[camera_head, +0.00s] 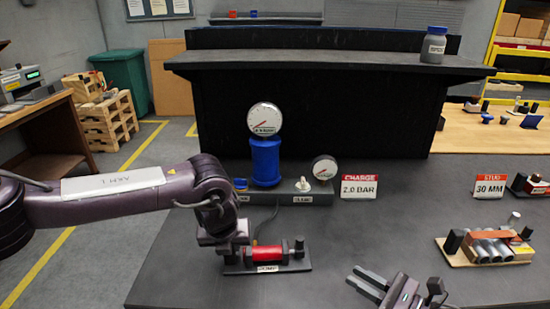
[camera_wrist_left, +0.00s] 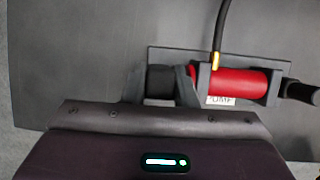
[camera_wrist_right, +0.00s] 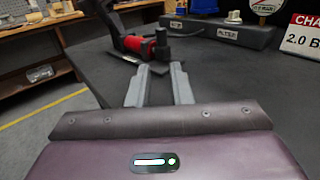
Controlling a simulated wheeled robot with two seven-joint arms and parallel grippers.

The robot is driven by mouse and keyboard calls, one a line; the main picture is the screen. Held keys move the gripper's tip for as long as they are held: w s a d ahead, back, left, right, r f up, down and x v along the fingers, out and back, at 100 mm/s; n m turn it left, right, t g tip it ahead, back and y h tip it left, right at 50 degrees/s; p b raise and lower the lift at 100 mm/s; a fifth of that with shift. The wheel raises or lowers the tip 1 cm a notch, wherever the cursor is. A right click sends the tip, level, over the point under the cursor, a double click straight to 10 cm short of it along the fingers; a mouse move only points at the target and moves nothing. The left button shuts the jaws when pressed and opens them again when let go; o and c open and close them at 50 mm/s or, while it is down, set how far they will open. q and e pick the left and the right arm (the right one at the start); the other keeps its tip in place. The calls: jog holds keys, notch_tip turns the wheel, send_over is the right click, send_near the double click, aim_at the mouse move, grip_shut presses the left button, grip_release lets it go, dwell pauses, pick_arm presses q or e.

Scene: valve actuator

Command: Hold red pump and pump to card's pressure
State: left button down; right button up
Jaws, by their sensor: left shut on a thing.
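The red pump (camera_head: 264,253) lies on a dark base with a PUMP label on the dark table. My left gripper (camera_wrist_left: 160,88) is shut on the black cylindrical piece at the pump's left end; the red barrel (camera_wrist_left: 240,82) beside it is free. My right gripper (camera_head: 366,282) is open and empty above the table, right of the pump; in the right wrist view its fingers (camera_wrist_right: 158,85) stand apart. The card (camera_head: 359,187) reads CHARGE 2.0 BAR. A large gauge (camera_head: 264,119) tops the blue cylinder (camera_head: 265,162); its exact reading is too small to tell.
A smaller gauge (camera_head: 325,168) and a pale valve knob (camera_head: 305,185) sit on the grey base behind the pump. A black hose runs to the pump. A STUD 30 MM card (camera_head: 489,187) and a wooden fixture (camera_head: 485,248) stand at right. The table's middle is clear.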

aim_at(301, 239)
jog(key=o, duration=0.4)
jog(key=x, duration=1.1)
jog(key=r+x, duration=0.1)
jog(key=x, duration=0.5)
jog(key=shift+d, duration=0.1)
grip_shut()
jog(key=shift+d, duration=0.1)
